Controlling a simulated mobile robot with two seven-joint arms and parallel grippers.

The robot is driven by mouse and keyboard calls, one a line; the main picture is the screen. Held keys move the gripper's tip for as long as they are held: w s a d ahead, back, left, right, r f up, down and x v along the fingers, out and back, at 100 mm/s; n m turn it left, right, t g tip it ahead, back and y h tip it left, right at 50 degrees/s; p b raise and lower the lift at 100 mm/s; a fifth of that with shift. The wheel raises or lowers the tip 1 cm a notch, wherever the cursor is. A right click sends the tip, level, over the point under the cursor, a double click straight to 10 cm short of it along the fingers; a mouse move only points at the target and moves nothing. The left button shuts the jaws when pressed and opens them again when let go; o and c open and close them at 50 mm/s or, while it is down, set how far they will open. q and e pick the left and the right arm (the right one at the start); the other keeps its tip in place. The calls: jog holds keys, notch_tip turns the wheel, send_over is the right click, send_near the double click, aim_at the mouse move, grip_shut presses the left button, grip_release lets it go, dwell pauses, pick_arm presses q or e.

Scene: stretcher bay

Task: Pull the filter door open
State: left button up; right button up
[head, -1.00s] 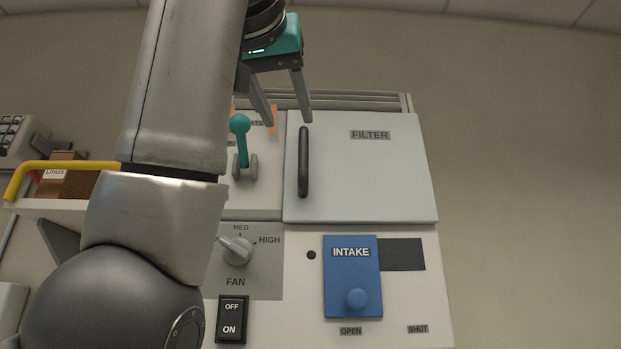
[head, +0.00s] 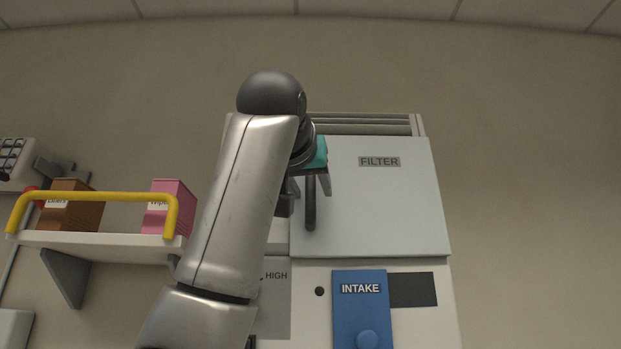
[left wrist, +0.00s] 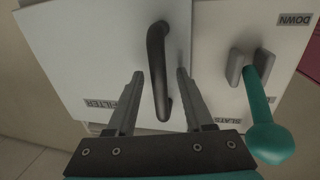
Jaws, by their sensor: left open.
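The filter door (head: 385,205) is a pale grey panel labelled FILTER on the wall unit and lies flush with the unit. Its dark upright bar handle (head: 311,210) is on the door's left side, its upper part hidden by my gripper. My left gripper (head: 308,180) is at the handle, largely hidden behind my arm in the head view. In the left wrist view my left gripper (left wrist: 158,85) is open, with one finger on each side of the handle (left wrist: 156,65). I cannot tell whether a finger touches it. The right gripper is not in view.
A teal-knobbed lever (left wrist: 262,105) stands close beside the gripper in the left wrist view. Below the door is the blue INTAKE slide (head: 360,305). A shelf (head: 100,241) with a yellow rail (head: 95,195) and boxes is at the left. The wall at the right is clear.

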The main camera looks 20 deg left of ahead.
pick_arm(q)
jog(key=shift+w, duration=0.2)
grip_shut()
dwell(0.4)
dwell(1.0)
